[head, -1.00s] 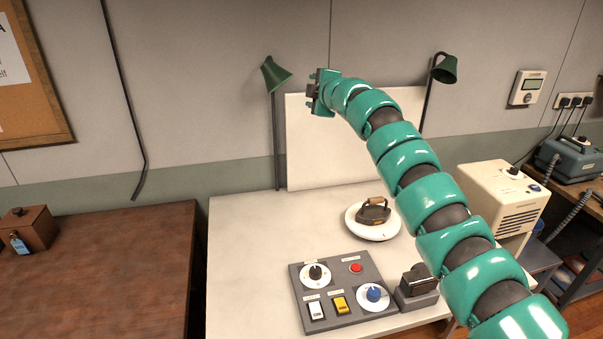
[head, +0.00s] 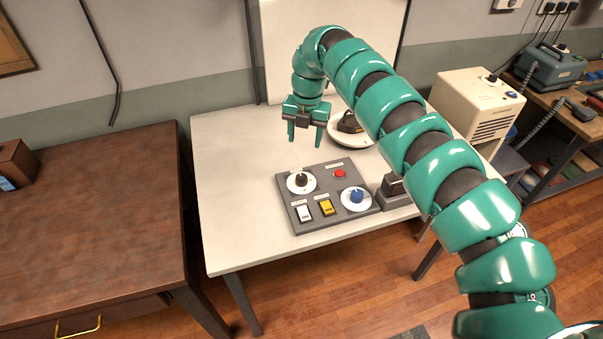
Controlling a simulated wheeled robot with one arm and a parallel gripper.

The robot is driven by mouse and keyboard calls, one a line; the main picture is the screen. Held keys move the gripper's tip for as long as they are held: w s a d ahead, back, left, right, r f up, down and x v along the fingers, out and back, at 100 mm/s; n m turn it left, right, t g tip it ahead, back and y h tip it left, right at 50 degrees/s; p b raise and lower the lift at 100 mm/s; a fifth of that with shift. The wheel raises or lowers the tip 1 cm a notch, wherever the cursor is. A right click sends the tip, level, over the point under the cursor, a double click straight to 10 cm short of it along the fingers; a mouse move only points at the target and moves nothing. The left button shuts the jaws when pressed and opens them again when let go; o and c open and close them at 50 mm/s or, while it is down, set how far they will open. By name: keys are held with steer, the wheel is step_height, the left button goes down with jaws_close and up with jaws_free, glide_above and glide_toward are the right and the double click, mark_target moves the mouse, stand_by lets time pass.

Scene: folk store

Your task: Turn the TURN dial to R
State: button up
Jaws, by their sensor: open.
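A grey control panel (head: 318,219) lies on the white table. It carries a black dial (head: 301,180) on a white disc at its upper left and a blue dial (head: 356,195) on a white disc at its lower right. Their labels are too small to read, so I cannot tell which is the TURN dial or where the R mark lies. My gripper (head: 304,142) is open and empty, fingers pointing down. It appears above the panel's far edge, near the black dial, touching nothing.
The panel also has a red button (head: 339,174), a white switch (head: 304,213) and a yellow switch (head: 326,208). A dark device (head: 391,193) stands at its right. An iron on a white round base (head: 340,138) sits behind. The table's left part (head: 235,190) is clear.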

mark_target(302, 177)
steer(key=f+p, duration=0.1)
steer(key=f, duration=0.3)
steer(key=f+p, duration=0.1)
steer(key=f, duration=0.4)
steer(key=a+f+p, duration=0.1)
steer(key=f+p, duration=0.1)
steer(key=f, duration=0.3)
steer(key=shift+w, duration=0.1)
steer(key=shift+d+f, duration=0.1)
steer(key=shift+f, duration=0.75)
steer(key=c, duration=1)
